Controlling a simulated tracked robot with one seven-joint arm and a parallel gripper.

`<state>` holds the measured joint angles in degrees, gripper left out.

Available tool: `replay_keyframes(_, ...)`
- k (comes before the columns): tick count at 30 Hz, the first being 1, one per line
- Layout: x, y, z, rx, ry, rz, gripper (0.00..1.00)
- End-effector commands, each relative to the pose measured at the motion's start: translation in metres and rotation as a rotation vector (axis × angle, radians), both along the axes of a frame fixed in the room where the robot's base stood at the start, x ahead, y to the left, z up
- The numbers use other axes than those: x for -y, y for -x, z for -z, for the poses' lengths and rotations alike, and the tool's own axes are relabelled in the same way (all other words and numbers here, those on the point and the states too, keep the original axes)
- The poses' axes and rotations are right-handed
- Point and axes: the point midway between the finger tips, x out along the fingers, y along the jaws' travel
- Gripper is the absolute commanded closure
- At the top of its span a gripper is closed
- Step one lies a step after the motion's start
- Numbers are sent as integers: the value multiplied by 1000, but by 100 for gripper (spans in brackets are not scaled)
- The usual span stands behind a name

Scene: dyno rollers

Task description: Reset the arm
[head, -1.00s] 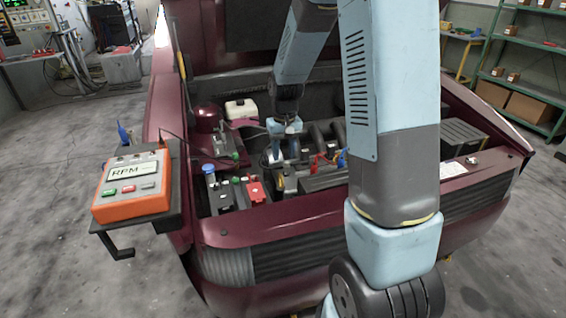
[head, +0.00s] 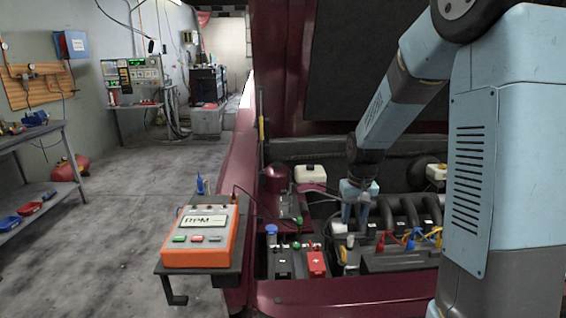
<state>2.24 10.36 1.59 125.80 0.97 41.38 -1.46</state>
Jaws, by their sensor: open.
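My gripper (head: 356,216) hangs from my blue-grey arm over the open engine bay of the dark red car (head: 345,294). Its fingers point down and are apart, with nothing clearly held between them. A small white cylindrical part (head: 339,227) shows close by the fingers on the left; I cannot tell whether they touch it. My arm comes in from the right and hides part of the engine bay.
An orange RPM meter (head: 203,236) sits on a dark bracket left of the bay. A battery with a red cap (head: 316,262) and dark curved pipes (head: 410,212) surround my gripper. The raised hood (head: 370,75) stands behind.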

Motion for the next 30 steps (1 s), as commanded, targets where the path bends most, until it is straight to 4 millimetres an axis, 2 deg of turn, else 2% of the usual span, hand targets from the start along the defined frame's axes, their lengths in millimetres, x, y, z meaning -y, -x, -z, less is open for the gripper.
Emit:
replay_keyframes(1, 0, 7, -15, 22, 2, -1, 57)
replay_keyframes(6, -1, 33, -55, 81, 7, 0, 57)
replay_keyframes(15, -2, 86, -113, 182, 13, -1, 57)
replay_keyframes(21, -2, 125, -143, 249, 16, 1, 57)
replay_keyframes(30, -2, 186, -174, 351, 17, 2, 57)
